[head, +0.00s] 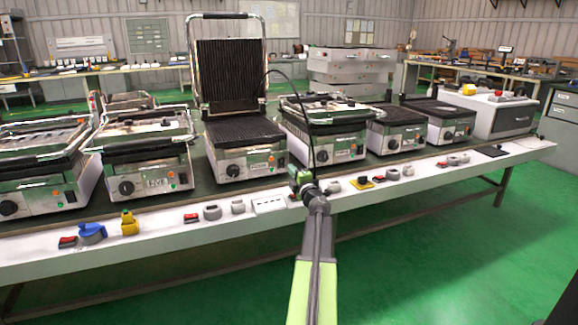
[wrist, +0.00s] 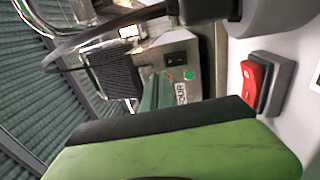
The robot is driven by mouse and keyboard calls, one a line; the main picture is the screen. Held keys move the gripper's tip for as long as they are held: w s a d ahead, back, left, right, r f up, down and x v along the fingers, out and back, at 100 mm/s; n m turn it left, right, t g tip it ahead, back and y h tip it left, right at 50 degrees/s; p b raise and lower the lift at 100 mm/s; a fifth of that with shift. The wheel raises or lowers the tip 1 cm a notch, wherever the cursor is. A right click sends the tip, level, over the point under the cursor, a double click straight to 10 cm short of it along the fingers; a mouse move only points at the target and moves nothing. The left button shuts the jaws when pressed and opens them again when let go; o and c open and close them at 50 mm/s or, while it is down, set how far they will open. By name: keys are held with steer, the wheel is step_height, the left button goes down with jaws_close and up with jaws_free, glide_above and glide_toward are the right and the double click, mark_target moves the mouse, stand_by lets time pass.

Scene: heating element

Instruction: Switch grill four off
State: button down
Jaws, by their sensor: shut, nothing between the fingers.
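In the wrist view, a label reading FOUR (wrist: 181,92) shows on a metal front panel, partly hidden by my gripper. Beside it are a lit green light (wrist: 188,75), an orange light (wrist: 170,77) and a black switch (wrist: 175,60). Grill four seems to be the closed grill (head: 345,150) right of my gripper in the head view. My gripper (head: 300,180) is in front of its left side, above the bench's front strip. It is shut and empty. Its green and black body fills the lower wrist view. Contact with the panel cannot be told.
A red switch in a grey housing (wrist: 255,85) is close by on the white strip. More grills stand in a row either side, one with its lid raised (head: 232,80). A black cable hangs near my gripper. Green floor (head: 430,260) is open in front of the bench.

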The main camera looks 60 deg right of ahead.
steer(key=v, duration=0.6)
steer(key=shift+r, duration=0.7)
steer(key=shift+s+d, duration=0.1)
steer(key=shift+s, duration=0.05)
